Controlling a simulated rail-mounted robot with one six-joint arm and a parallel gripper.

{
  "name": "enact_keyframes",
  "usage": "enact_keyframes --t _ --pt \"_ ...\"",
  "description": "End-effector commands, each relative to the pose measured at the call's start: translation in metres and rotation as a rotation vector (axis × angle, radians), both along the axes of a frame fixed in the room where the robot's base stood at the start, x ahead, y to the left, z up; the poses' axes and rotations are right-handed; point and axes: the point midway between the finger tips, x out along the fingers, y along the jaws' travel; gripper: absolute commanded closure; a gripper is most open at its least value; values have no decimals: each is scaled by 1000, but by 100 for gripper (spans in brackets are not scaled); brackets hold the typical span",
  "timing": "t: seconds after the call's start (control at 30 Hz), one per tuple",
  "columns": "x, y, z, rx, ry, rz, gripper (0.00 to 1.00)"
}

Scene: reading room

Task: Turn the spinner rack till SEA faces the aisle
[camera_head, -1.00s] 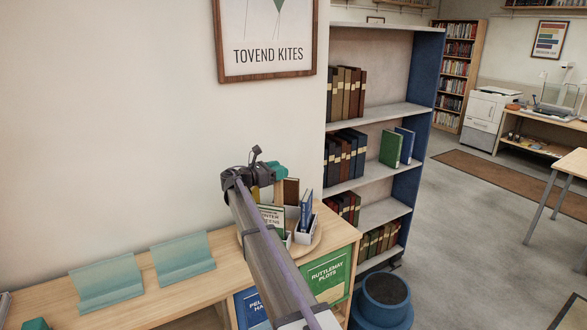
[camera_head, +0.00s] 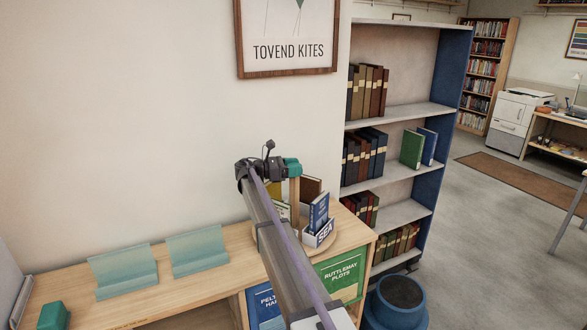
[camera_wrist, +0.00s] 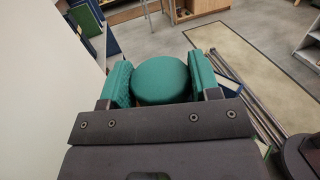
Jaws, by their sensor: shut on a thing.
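The spinner rack is a round wooden turntable (camera_head: 352,237) on the wooden counter, partly hidden behind my arm. It carries white pockets with books and a pale wooden post (camera_head: 294,190). The pocket labelled SEA (camera_head: 324,235) holds a blue book (camera_head: 319,212) and shows toward the front right, at an angle. Another label, left of the post, is mostly covered by my arm. My gripper (camera_head: 290,166) is at the top of the post. In the wrist view, its two teal pads are shut on a round teal knob (camera_wrist: 161,80).
Two teal book stands (camera_head: 197,253) sit left on the counter. A green RUTTLEMAY PLOTS bin (camera_head: 340,275) and a blue bin (camera_head: 264,305) are below the rack. A blue round stool-like bin (camera_head: 398,300) stands on the floor. A bookcase (camera_head: 405,112) rises behind, right. Open floor lies further right.

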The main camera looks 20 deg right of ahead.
Motion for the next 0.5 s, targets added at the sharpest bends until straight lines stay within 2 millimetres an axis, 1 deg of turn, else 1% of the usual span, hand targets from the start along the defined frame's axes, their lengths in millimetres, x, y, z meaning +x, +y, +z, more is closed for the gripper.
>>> enact_keyframes --t 0.23,0.27,0.5 --pt "0 0 0 0 0 0 86" --pt "0 0 0 0 0 0 42" --pt "0 0 0 0 0 0 19"
